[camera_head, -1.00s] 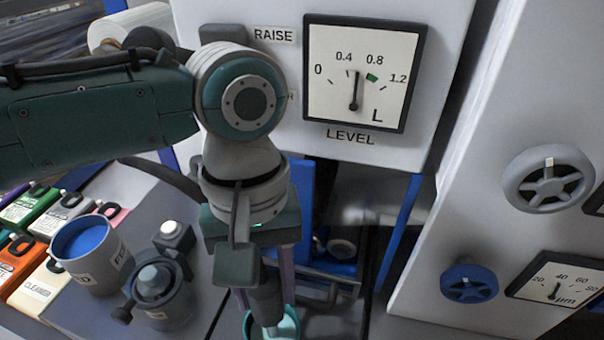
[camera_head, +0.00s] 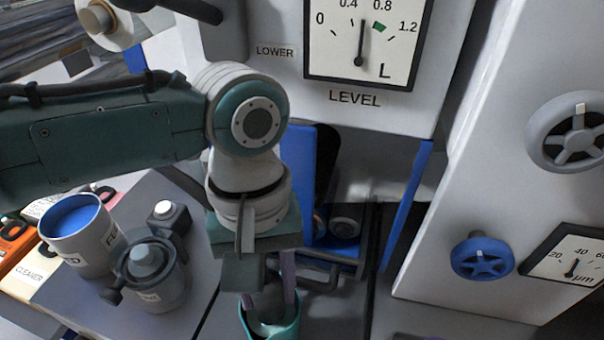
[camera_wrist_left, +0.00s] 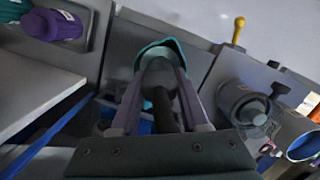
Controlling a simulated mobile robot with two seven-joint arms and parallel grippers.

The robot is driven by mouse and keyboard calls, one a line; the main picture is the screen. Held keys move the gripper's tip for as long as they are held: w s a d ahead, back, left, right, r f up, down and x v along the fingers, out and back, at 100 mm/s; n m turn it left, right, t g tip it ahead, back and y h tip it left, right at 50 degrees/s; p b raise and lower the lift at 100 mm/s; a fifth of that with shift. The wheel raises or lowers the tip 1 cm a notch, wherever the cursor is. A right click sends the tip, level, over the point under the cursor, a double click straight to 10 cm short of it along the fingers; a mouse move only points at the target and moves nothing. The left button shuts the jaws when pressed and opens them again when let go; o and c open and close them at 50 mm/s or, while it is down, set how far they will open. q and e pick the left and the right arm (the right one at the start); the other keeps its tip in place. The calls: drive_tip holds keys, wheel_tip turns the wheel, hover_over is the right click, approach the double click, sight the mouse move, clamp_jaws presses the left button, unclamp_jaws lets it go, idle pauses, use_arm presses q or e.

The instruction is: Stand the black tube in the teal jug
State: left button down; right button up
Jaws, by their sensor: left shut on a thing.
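My left gripper (camera_head: 269,318) points down at the teal jug (camera_head: 295,322), with its purple-grey fingers reaching to the jug's mouth. In the left wrist view the fingers (camera_wrist_left: 159,68) stand on both sides of the dark tube (camera_wrist_left: 163,112) and are shut on it. The teal jug's rim (camera_wrist_left: 165,44) shows around the fingertips there. The tube's lower end is hidden, so its depth in the jug cannot be told. In the head view the gripper body mostly covers the tube. My right gripper is not in view.
A grey cup with blue contents (camera_head: 78,228) and a grey lidded pot (camera_head: 155,280) stand on the bench to the left. A panel with a level gauge (camera_head: 365,42) is behind. A blue handwheel (camera_head: 482,258) is at right.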

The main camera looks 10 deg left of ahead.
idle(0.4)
use_arm(q)
drive_tip(key=shift+c, duration=1.6)
unclamp_jaws()
